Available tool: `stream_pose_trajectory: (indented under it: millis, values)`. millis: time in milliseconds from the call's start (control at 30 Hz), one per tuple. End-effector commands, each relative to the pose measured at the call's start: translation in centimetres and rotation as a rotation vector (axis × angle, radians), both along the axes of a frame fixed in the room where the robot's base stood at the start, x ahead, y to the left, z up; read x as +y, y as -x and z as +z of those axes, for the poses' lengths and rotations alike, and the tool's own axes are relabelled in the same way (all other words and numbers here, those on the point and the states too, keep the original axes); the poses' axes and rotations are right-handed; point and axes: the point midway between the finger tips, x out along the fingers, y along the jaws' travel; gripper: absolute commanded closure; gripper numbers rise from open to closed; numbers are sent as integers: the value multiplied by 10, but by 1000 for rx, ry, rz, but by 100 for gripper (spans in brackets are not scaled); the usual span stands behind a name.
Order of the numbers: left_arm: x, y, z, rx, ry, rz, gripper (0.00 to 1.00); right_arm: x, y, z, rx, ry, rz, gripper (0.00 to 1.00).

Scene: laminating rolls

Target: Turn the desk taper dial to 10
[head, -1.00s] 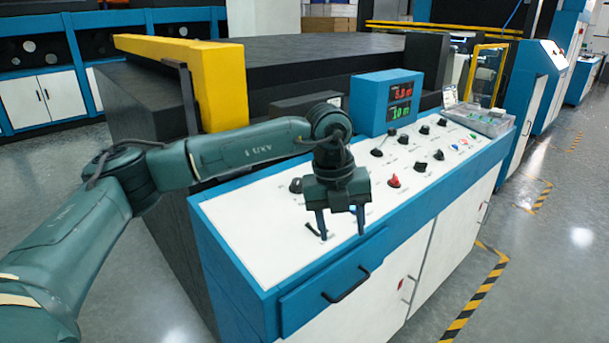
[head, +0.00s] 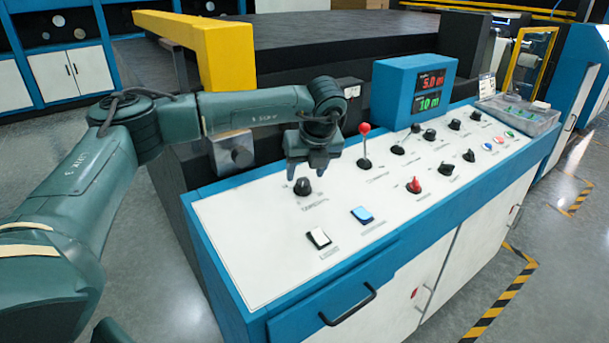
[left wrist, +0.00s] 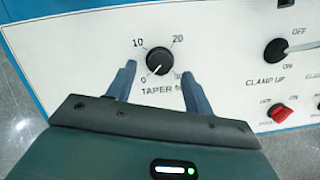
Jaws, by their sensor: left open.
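The taper dial (head: 302,187) is a round black knob on the white top of the control desk (head: 262,235). In the left wrist view the taper dial (left wrist: 159,60) has the marks 0, 10, 20 and a partly hidden 30 around it, with "TAPER %" below. Its pale pointer line appears to aim to the lower left, near 0. My left gripper (head: 307,173) is open and points down above the dial. In the left wrist view the open left gripper's fingertips (left wrist: 159,71) stand on either side of the knob, with gaps. My right gripper is not in view.
A red-topped lever (head: 365,145) stands right of the left gripper. A white switch (head: 318,238), a blue switch (head: 362,215) and a red knob (head: 414,185) lie nearer the front. A clear tray (head: 518,112) sits at the right end.

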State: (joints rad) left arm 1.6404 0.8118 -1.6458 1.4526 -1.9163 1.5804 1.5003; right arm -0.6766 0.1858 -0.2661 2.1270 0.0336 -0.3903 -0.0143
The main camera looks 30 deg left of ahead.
Motion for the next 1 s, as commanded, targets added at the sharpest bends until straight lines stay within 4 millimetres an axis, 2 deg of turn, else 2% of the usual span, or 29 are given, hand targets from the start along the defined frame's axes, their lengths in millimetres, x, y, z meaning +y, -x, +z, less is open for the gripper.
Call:
stream_pose_trajectory:
  millis: [100,233,600,1000]
  values:
    - [6,-3,-16,2,1,0,48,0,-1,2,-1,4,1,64]
    - [9,-6,-27,1,1,0,48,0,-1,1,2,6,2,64]
    - [11,-7,-32,0,1,-1,49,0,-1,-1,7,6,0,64]
    - [11,-7,-31,0,1,-1,82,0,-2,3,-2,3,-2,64]
